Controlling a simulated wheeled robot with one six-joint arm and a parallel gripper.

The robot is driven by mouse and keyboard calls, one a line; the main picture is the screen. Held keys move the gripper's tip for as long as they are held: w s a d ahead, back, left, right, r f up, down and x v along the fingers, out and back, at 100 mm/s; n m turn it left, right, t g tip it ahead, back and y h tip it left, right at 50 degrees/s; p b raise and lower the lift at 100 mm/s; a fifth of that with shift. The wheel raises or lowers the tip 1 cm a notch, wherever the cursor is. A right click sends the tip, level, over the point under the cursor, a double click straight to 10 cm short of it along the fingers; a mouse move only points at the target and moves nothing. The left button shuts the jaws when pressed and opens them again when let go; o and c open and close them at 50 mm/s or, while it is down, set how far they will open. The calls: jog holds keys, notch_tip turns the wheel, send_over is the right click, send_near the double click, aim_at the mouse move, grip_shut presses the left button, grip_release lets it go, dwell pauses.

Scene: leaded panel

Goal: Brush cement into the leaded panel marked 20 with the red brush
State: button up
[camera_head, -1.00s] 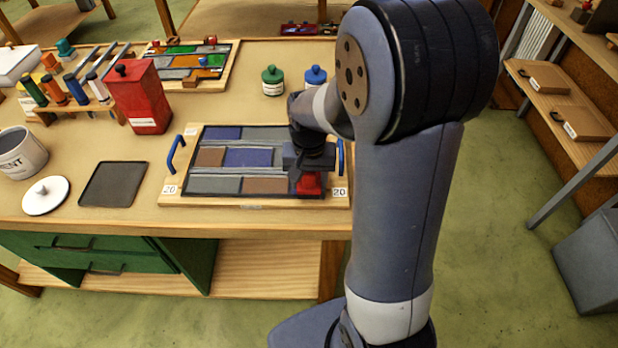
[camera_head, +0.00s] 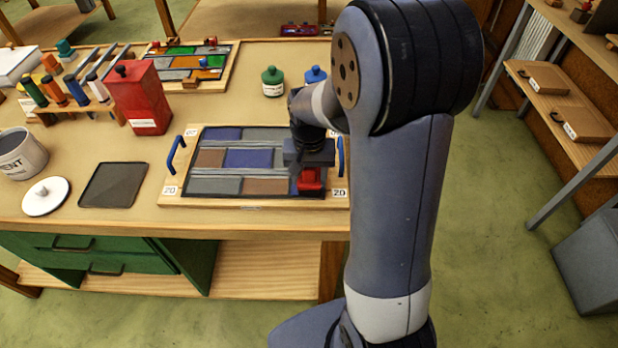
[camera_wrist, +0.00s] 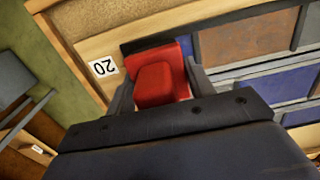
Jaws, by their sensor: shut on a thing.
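The leaded panel (camera_head: 250,158) lies flat on the bench in a wooden frame with blue handles and labels marked 20. Its panes are blue, brown and grey, with grey lines between them. My gripper (camera_head: 311,170) is over the panel's right end, shut on the red brush (camera_head: 312,180). In the wrist view the red brush (camera_wrist: 160,80) sits between the two fingers, close to the frame edge and a 20 label (camera_wrist: 103,67). A dark strip shows at the brush's far edge. Whether the bristles touch the panel I cannot tell.
A cement pot (camera_head: 22,155), a white lid (camera_head: 46,196) and a dark tray (camera_head: 114,185) are left of the panel. A red container (camera_head: 140,98), a tool rack (camera_head: 75,105), another panel (camera_head: 190,62) and green (camera_head: 272,82) and blue (camera_head: 315,76) jars stand behind.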

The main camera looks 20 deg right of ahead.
jog(key=shift+w+d, duration=0.1)
jog(key=shift+w, duration=0.2)
jog(key=shift+w+d, duration=0.3)
jog(key=shift+w, duration=0.55)
jog(key=shift+r+p, duration=2.5)
jog(key=shift+r, duration=0.55)
jog(key=shift+f, duration=0.1)
